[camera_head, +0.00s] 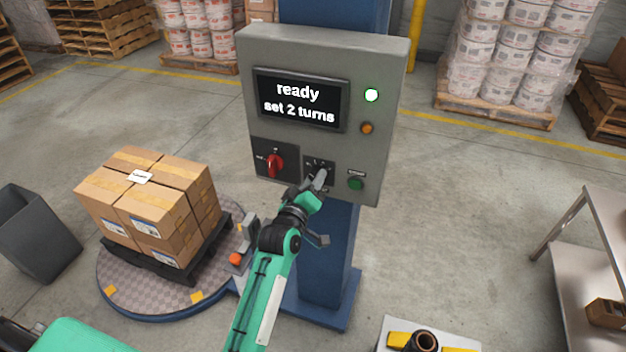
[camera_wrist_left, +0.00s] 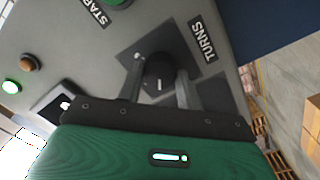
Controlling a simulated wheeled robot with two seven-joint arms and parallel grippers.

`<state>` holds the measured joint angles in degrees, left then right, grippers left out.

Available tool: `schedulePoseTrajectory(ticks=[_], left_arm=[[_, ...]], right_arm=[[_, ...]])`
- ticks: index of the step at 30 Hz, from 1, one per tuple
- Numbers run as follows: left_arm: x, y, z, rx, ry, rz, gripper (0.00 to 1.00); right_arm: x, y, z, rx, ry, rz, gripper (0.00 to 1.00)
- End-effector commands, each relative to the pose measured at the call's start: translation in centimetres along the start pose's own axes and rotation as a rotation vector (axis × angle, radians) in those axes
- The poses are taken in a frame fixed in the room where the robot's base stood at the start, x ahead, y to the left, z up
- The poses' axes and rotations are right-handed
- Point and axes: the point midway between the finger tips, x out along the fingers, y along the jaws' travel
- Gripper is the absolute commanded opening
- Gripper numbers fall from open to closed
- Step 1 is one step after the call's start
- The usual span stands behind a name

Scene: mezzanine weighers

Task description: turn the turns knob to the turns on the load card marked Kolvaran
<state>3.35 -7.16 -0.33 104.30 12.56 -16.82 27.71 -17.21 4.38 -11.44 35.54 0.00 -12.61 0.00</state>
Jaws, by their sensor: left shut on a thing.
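The grey control panel (camera_head: 387,70) stands on a blue column, and its screen (camera_head: 298,101) reads "ready, set 2 turns". My left gripper (camera_head: 319,180) reaches the panel's lower middle and is shut on the knob, with one finger on each side. In the head view it hides most of the knob and its dial (camera_head: 319,164). A small white card (camera_head: 139,177) lies on the stacked cartons; its writing is too small to read. My right gripper is out of view.
A red rotary switch (camera_head: 274,162) is left of the knob and a green button (camera_head: 356,184) right of it. The green lamp (camera_head: 371,95) is lit. Cartons (camera_head: 165,215) stand on a black pallet on the round turntable (camera_head: 135,292). A metal table (camera_head: 600,245) is at right.

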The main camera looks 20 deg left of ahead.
Motion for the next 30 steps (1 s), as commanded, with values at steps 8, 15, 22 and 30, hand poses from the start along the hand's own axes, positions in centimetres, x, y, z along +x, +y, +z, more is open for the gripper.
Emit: schedulePoseTrajectory(ticks=[8,15,22,30], left_arm=[[0.02,0.04,-0.06,-0.048,0.004,0.001,0.14],[0.02,0.04,-0.06,-0.051,0.004,0.001,0.14],[0.02,0.04,-0.05,-0.05,0.004,0.001,0.58],[-0.01,0.0,-0.01,-0.049,0.003,0.001,0.58]], right_arm=[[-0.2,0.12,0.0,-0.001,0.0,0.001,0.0],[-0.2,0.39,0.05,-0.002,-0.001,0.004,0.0],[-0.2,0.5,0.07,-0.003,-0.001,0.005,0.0],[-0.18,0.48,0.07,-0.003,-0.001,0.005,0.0]])
